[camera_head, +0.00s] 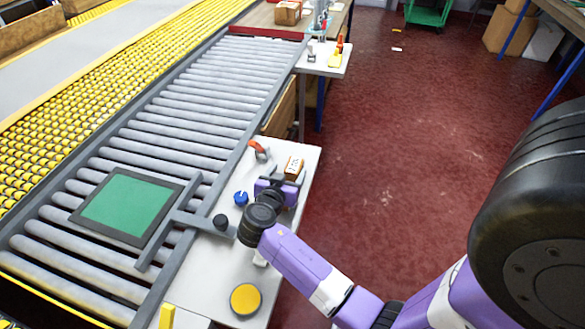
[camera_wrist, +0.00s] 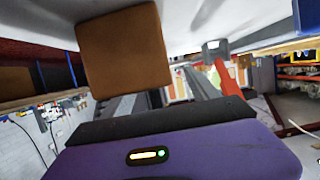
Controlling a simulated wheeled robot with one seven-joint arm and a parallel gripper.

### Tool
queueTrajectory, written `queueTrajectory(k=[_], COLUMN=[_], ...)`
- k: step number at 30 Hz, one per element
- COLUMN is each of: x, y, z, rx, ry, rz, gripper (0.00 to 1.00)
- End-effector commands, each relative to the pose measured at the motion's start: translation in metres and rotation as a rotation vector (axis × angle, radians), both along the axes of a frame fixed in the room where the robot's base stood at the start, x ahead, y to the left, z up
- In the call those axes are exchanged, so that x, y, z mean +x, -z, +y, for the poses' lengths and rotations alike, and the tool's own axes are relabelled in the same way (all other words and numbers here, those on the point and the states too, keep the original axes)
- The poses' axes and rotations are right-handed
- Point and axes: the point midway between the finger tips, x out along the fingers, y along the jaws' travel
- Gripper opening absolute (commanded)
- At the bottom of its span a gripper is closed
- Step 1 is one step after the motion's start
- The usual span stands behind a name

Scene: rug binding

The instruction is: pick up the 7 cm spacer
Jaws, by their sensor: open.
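An orange-brown block with a pale label (camera_head: 294,167), which I take as the 7 cm spacer, stands on the white side table (camera_head: 215,270). Its label is too small to read. In the wrist view the brown block (camera_wrist: 121,48) is large and close, left of centre at the top, in a picture that looks upside down. My gripper (camera_head: 279,180) is open, low over the table and just in front of the block. In the wrist view its dark fingers are partly hidden behind the purple housing. I cannot tell whether they touch the block.
An orange-handled tool (camera_head: 258,148) lies left of and beyond the block; an orange-red piece (camera_wrist: 227,78) shows in the wrist view. A blue knob (camera_head: 241,198), a black knob (camera_head: 221,221) and a yellow disc (camera_head: 246,299) are nearby. A roller conveyor (camera_head: 205,97) with a green panel (camera_head: 128,204) runs left.

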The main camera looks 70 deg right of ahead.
Motion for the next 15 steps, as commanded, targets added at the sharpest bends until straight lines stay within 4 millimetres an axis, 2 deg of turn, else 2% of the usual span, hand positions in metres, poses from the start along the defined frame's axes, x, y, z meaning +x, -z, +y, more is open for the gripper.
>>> queueTrajectory(k=[9,15], x=[-0.004,-0.003], y=[0.011,0.015], z=[-0.041,-0.046], rx=[0.000,0.000], ry=[0.003,0.000], rz=[0.001,0.000], gripper=[0.69,0.69])
